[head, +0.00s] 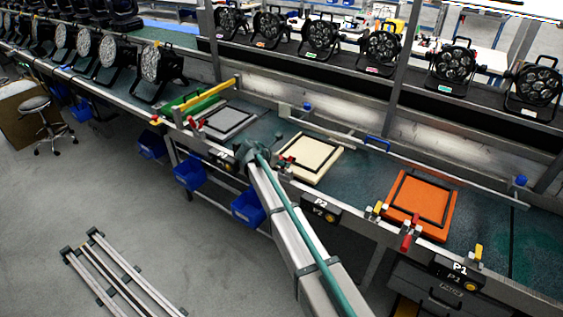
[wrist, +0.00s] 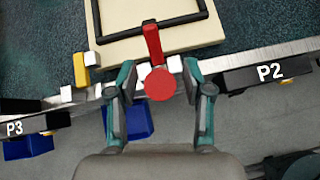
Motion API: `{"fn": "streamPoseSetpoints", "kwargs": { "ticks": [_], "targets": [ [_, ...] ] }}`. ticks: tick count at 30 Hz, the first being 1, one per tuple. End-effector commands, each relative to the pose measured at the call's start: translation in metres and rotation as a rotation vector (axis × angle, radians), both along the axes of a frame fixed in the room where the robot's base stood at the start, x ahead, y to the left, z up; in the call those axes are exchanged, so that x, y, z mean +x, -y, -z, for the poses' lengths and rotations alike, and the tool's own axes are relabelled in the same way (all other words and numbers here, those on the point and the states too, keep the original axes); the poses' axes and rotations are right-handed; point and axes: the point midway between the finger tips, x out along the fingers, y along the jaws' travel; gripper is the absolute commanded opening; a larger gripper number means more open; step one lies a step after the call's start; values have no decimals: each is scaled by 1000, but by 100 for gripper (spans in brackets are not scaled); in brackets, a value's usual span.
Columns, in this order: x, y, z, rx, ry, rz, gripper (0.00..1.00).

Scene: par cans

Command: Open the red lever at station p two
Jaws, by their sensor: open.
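The red lever (wrist: 153,42) stands at the front edge of the cream board's station in the wrist view, with its round red knob (wrist: 160,83) facing me. My gripper (wrist: 158,72) is open, one teal-and-grey finger on each side of the knob, with gaps on both sides. I cannot tell how deep the knob sits between the fingers. The P2 label (wrist: 270,72) is right of the lever. In the head view my gripper (head: 262,152) is at the bench edge by the cream board (head: 318,171), and my arm hides part of the area.
A yellow lever (wrist: 80,69) is left of the red one, and the P3 label (wrist: 14,128) is farther left. Blue bins (head: 248,208) hang under the bench. An orange board (head: 446,205) lies at P1. Floor in front is open around a metal frame (head: 115,275).

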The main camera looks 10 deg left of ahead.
Motion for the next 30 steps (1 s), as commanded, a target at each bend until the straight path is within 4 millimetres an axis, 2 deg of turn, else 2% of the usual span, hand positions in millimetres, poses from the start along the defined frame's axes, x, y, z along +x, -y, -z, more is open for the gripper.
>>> {"fn": "streamPoseSetpoints", "kwargs": {
  "ticks": [18,30],
  "targets": [
    [-65,-41,-65,1,1,-2,51],
    [-74,-48,-75,0,0,0,51]
  ]
}}
